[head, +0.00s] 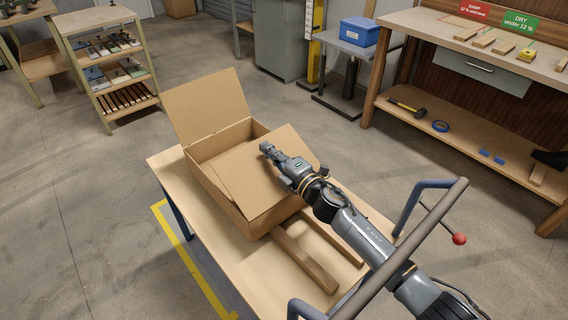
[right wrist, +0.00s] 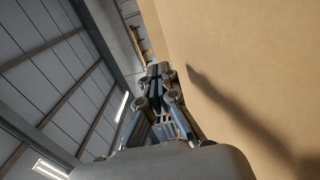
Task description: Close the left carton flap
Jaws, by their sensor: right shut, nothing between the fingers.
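The brown cardboard carton (head: 217,187) sits on a light wooden table in the head view. Its left flap (head: 207,105) stands up open, leaning outward at the far left side. Its right flap (head: 252,178) is folded over the near right part of the opening, sloping. Between the flaps part of the opening shows. My right gripper (head: 266,148) is shut and empty, over the far edge of the right flap. In the right wrist view the shut fingers (right wrist: 158,70) are beside a broad cardboard face (right wrist: 240,70) that carries a shadow; contact cannot be told. My left gripper is out of view.
The table (head: 262,272) bears wooden strips (head: 305,262) in front of the carton. A grey-blue tube handle with a red knob (head: 459,239) stands at the near right.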

